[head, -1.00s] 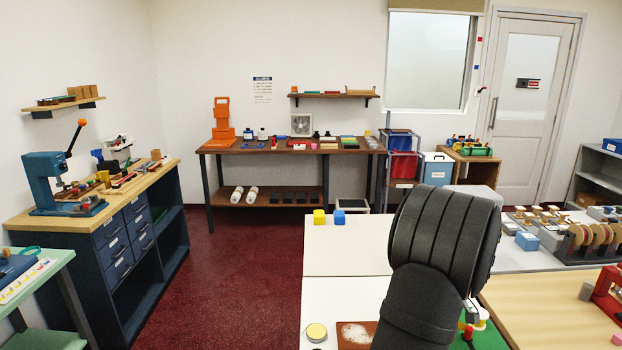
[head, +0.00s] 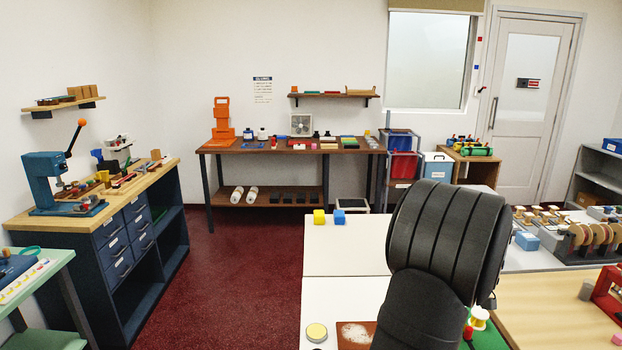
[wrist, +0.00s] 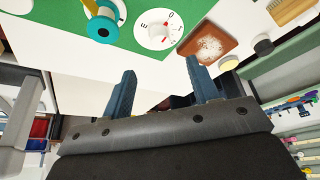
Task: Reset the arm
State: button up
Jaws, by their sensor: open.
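My arm shows in the head view as a dark, ribbed link that hides part of the white counter (head: 340,290). My gripper (wrist: 160,90) is in the wrist view, with its two blue fingers standing well apart. Nothing shows between the fingers. Beyond them lie a teal and yellow spool (wrist: 104,25), a white dial (wrist: 158,28) with red and black marks, and a brown tray (wrist: 207,45) with pale grains. The fingers appear apart from all of these.
A yellow block (head: 319,216) and a blue block (head: 340,217) sit at the counter's far edge. A round yellow-topped tin (head: 317,332) stands near the front. A green mat (wrist: 60,20) lies under the spool. The middle of the white counter is largely clear.

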jog(key=x, duration=1)
jog(key=shift+f, duration=0.3)
jog(key=shift+a+r+m+h, duration=0.15)
jog(key=shift+m+h, duration=0.15)
jog(key=shift+m, duration=0.6)
jog(key=m+h, duration=0.1)
jog(key=m, duration=0.2)
jog(key=m+t+h, duration=0.1)
jog(key=m, duration=0.2)
jog(key=shift+a+m+h, duration=0.15)
jog(key=shift+m+h, duration=0.75)
jog(key=shift+m, duration=1.2)
jog(key=shift+a+m+g+h, duration=0.1)
jog(key=shift+m+g+h, duration=0.4)
jog(key=shift+m, duration=1.5)
jog(key=shift+h, duration=0.3)
